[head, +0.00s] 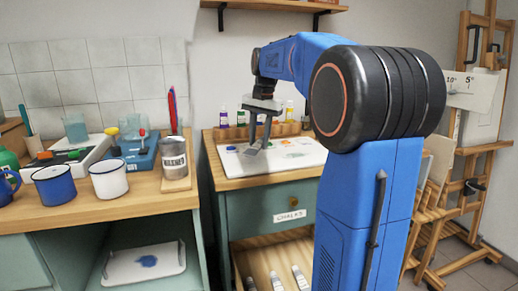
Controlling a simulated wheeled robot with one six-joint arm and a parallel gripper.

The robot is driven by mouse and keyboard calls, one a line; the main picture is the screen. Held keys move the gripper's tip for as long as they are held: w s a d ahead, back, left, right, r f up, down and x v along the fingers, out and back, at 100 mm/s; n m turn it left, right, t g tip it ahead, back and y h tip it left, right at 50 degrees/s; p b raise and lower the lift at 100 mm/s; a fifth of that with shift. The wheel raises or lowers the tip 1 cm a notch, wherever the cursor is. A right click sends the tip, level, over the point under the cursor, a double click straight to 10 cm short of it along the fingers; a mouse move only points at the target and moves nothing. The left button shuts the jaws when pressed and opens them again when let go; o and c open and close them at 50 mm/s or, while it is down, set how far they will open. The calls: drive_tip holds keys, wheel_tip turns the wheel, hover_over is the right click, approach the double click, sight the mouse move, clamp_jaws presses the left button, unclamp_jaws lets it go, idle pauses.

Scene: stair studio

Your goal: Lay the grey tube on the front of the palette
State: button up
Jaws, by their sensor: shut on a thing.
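The palette (305,162) is a white board with several dabs of paint. It lies on the wooden top of the green cabinet. My gripper (259,146) points down over the left part of the palette. It is shut on a small grey thing, seemingly the grey tube (252,151), which looks tilted. I cannot tell whether the tube touches the palette. My fingers partly hide it.
Several paint bottles (223,117) stand behind the palette. An open drawer (285,249) below holds tubes (276,281). On the left worktop are white (109,181) and blue (54,187) mugs and a tin (174,158). An easel (480,140) stands at right.

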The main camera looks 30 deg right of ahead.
sight(260, 142)
drive_tip(key=shift+f, duration=1.65)
drive_tip(key=shift+f, duration=0.15)
drive_tip(key=o, duration=1.1)
drive_tip(key=shift+s+f, duration=0.1)
drive_tip(key=shift+f, duration=0.1)
drive_tip(key=shift+c, duration=0.2)
wheel_tip(260, 142, up, 13)
drive_tip(key=s, duration=0.1)
drive_tip(key=shift+d+f, duration=0.15)
drive_tip(key=shift+d, duration=0.2)
drive_tip(key=s+a+f+n+t, duration=0.1)
drive_tip(key=s+a+f+n, duration=0.2)
drive_tip(key=s+a+f, duration=0.3)
drive_tip(key=s+a+f+n+t, duration=0.1)
drive_tip(key=s+a+f+n, duration=0.3)
drive_tip(key=s+f, duration=0.8)
drive_tip(key=s+a+f+n+t, duration=0.1)
drive_tip(key=s+a+f+n, duration=0.3)
drive_tip(key=s+a+f, duration=0.4)
drive_tip(key=s+f, duration=0.1)
drive_tip(key=s, duration=0.3)
drive_tip(key=shift+t+h, duration=0.3)
drive_tip(key=shift+t, duration=0.1)
